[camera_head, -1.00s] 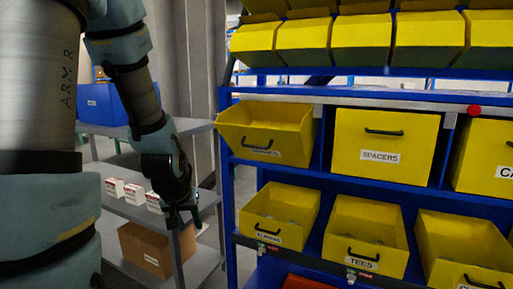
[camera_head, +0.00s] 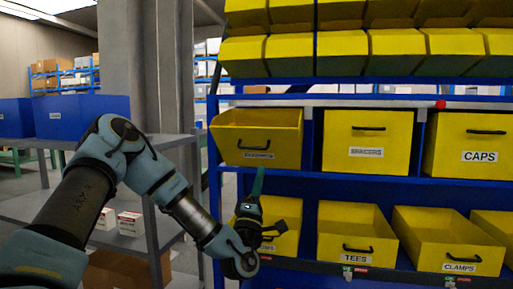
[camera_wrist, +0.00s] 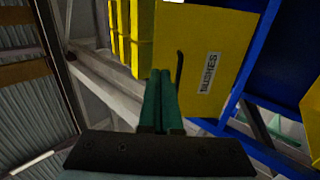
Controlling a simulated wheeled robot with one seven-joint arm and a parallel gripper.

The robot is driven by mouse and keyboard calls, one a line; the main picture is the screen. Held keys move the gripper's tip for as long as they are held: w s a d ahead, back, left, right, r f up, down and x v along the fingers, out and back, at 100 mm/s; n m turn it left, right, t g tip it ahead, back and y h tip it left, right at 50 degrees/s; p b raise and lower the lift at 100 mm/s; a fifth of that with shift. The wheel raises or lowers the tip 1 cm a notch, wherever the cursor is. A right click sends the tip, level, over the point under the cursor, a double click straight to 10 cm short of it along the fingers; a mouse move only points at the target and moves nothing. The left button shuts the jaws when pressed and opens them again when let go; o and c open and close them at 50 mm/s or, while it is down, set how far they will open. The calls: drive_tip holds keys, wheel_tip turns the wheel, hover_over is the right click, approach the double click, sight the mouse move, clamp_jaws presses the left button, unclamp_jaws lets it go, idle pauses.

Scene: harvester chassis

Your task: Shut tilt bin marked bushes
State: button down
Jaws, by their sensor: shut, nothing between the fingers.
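The yellow tilt bin marked bushes (camera_head: 228,146) is at the left end of the middle row in the head view. It is tilted forward and its open top shows. In the wrist view its front (camera_wrist: 215,45) carries the BUSHES label and a dark handle. My gripper (camera_head: 259,172) is shut and empty, pointing up just below the bin's label. In the wrist view my closed green fingers (camera_wrist: 161,73) lie over the lower front, beside the handle. I cannot tell whether they touch it.
The spacers bin (camera_head: 345,137) and caps bin (camera_head: 475,135) beside it are closed. Below, the tees bin (camera_head: 338,225) and clamps bin (camera_head: 440,235) are tilted open; my wrist partly covers another open bin (camera_head: 285,236). A grey shelf (camera_head: 172,143) stands left.

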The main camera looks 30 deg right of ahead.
sight(268, 129)
drive_tip(key=shift+n+t, duration=0.3)
drive_tip(key=p+x, duration=0.5)
drive_tip(key=x, duration=0.8)
drive_tip(key=shift+w+a, duration=0.1)
drive_tip(key=shift+a, duration=0.1)
drive_tip(key=shift+w+d+r, duration=0.3)
drive_tip(key=shift+r, duration=0.1)
drive_tip(key=shift+w+d+r+g+y+p, duration=0.3)
drive_tip(key=shift+r+p, duration=0.3)
drive_tip(key=shift+w+d+r+g+y+p, duration=0.3)
drive_tip(key=shift+w+r+p, duration=0.05)
drive_tip(key=shift+r+p, duration=0.25)
drive_tip(key=w+d+r+g+y+p, duration=0.4)
drive_tip(key=w+d+r+g+p, duration=0.1)
drive_tip(key=w+d+p, duration=0.3)
drive_tip(key=shift+w+r+y+p, duration=0.15)
drive_tip(key=shift+w+y+p, duration=0.25)
drive_tip(key=shift+p, duration=0.35)
